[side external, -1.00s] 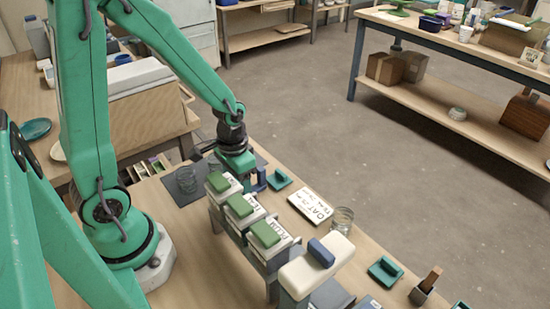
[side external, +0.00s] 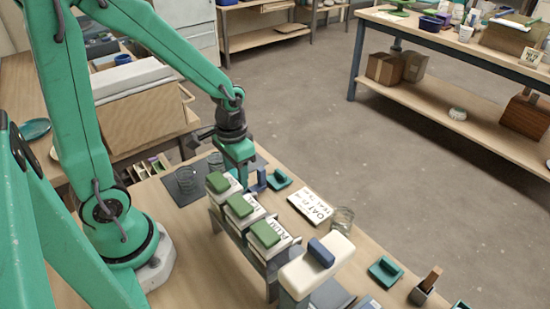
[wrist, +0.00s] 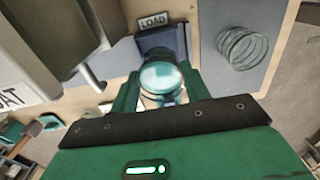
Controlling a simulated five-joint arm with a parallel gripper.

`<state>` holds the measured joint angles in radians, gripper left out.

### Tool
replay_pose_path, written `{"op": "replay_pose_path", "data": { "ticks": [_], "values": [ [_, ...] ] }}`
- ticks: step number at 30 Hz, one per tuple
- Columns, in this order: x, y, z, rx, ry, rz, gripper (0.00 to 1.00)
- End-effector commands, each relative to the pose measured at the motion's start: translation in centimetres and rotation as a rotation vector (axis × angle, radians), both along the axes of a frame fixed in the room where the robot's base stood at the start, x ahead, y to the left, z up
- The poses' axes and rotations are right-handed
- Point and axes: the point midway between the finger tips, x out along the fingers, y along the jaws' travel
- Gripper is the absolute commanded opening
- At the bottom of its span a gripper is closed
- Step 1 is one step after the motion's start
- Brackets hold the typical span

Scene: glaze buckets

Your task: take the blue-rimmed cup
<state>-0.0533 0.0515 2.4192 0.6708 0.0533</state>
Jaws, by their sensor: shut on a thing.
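My gripper (wrist: 160,98) is shut on a round cup (wrist: 162,76), seen from above between the two green fingers in the wrist view. Its rim and inside look pale blue-green, with darker blue marks lower down. It is close to a dark blue stand behind a sign reading LOAD (wrist: 153,22). In the side view my gripper (side external: 238,172) is behind the green-lidded boxes (side external: 241,207), and the cup in it is hidden. I cannot tell if the cup touches the surface below.
A clear ribbed glass (wrist: 242,47) stands beside the gripper on a grey mat. The side view shows glasses (side external: 187,179) and (side external: 343,219), a lettered card (side external: 310,206), a teal block (side external: 279,178) and a cream-topped fixture (side external: 315,268).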

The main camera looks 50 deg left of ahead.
Motion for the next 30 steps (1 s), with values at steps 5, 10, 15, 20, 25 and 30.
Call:
{"op": "replay_pose_path", "data": {
  "ticks": [5,10,15,20,25,30],
  "values": [
    [0.0,0.0,1.2,0.000,-0.003,0.000,0.34],
    [0.1,0.0,2.3,0.000,-0.004,0.000,0.34],
    [0.1,0.0,3.3,0.000,-0.003,0.000,0.34],
    [0.0,0.0,4.0,0.000,-0.002,0.000,0.34],
    [0.0,0.0,4.2,0.000,0.000,0.000,0.34],
    [0.0,0.0,4.2,0.000,0.000,0.000,0.34]
  ]
}}
